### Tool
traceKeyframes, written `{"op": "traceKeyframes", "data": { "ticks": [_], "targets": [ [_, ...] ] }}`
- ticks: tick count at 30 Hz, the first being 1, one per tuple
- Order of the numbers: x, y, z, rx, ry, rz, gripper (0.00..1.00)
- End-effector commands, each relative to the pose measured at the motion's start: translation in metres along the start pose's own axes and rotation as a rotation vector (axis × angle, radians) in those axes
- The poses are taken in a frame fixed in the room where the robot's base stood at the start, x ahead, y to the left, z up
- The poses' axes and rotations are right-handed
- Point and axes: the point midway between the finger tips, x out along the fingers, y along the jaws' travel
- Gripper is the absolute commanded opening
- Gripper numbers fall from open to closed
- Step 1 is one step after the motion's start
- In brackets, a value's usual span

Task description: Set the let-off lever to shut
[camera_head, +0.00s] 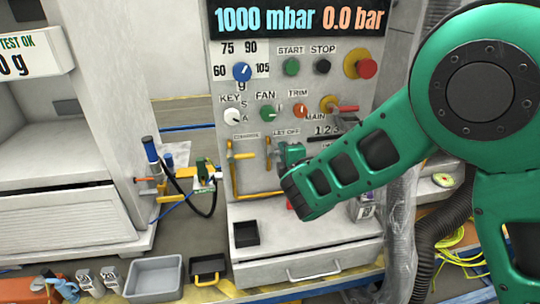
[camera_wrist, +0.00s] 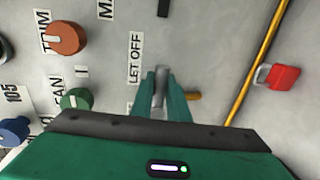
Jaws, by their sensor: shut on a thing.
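The let-off lever (camera_wrist: 160,82) shows as a grey bar beside the "LET OFF" label (camera_wrist: 135,58) in the wrist view. My gripper (camera_wrist: 162,95) has its two green fingers closed on either side of it. In the head view my gripper (camera_head: 283,153) is at the panel just below the "LET OFF" label (camera_head: 287,131). My arm and gripper hide most of the lever there, so I cannot tell its exact setting.
The panel (camera_head: 222,100) carries a blue dial (camera_head: 242,72), a green fan knob (camera_head: 265,113) and a red mushroom button (camera_head: 366,68). A yellow pipe (camera_wrist: 258,65) and a red padlock (camera_wrist: 280,77) are near my gripper.

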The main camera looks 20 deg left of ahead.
Motion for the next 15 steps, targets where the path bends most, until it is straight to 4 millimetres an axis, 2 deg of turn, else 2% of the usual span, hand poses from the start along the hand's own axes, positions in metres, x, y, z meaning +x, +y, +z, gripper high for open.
{"op": "traceKeyframes", "data": {
  "ticks": [4,15],
  "targets": [
    [-0.0014,-0.0026,0.0086,-0.013,-0.012,-0.006,0.00],
    [-0.0019,-0.0036,0.0101,-0.015,-0.014,-0.008,0.00]
  ]
}}
